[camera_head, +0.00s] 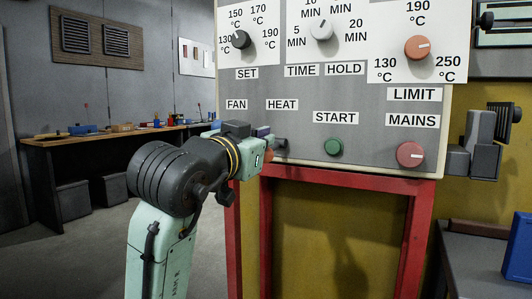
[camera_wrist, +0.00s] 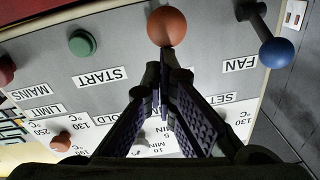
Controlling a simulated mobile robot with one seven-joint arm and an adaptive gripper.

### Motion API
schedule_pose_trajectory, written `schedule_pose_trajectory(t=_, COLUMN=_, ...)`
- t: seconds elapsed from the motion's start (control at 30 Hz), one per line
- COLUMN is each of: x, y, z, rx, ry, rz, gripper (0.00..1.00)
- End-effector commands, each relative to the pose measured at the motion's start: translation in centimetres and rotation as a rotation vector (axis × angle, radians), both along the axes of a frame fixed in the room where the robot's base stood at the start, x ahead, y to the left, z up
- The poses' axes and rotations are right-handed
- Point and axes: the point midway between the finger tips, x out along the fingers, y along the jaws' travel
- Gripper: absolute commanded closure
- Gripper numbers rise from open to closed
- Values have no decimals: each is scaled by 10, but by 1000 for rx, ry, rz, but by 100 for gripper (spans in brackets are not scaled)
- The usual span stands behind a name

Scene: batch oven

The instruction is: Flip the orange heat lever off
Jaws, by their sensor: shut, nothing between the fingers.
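The orange heat lever's ball knob (camera_wrist: 167,26) shows at the top middle of the wrist view. Only a small orange part of it (camera_head: 268,156) shows in the head view, beside my gripper's end. My gripper (camera_wrist: 166,58) is shut and empty, its fingertips together right at the edge of the orange ball. I cannot tell whether they touch it. In the head view my gripper is at the panel's lower left, just under the HEAT label (camera_head: 282,105). The lever's shaft is mostly hidden.
The blue fan lever's ball (camera_wrist: 277,53) sticks out to the right of the orange one in the wrist view. The green START button (camera_head: 334,147) and red MAINS knob (camera_head: 410,155) are on the panel's lower right. A red frame (camera_head: 340,178) stands below the panel.

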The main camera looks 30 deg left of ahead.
Motion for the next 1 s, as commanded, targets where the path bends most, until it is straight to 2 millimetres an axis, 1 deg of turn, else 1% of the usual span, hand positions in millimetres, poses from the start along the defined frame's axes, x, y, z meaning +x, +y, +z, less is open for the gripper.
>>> schedule_pose_trajectory(t=0.03, x=0, y=0, z=-14, rx=-5, ry=-36, rz=-3, gripper=100)
schedule_pose_trajectory(t=0.23, x=-1, y=-1, z=-23, rx=-10, ry=-168, rz=-2, gripper=100)
schedule_pose_trajectory(t=0.6, x=-2, y=0, z=-30, rx=-6, ry=-163, rz=0, gripper=100)
schedule_pose_trajectory(t=1.0, x=-1, y=0, z=-30, rx=-6, ry=-162, rz=0, gripper=100)
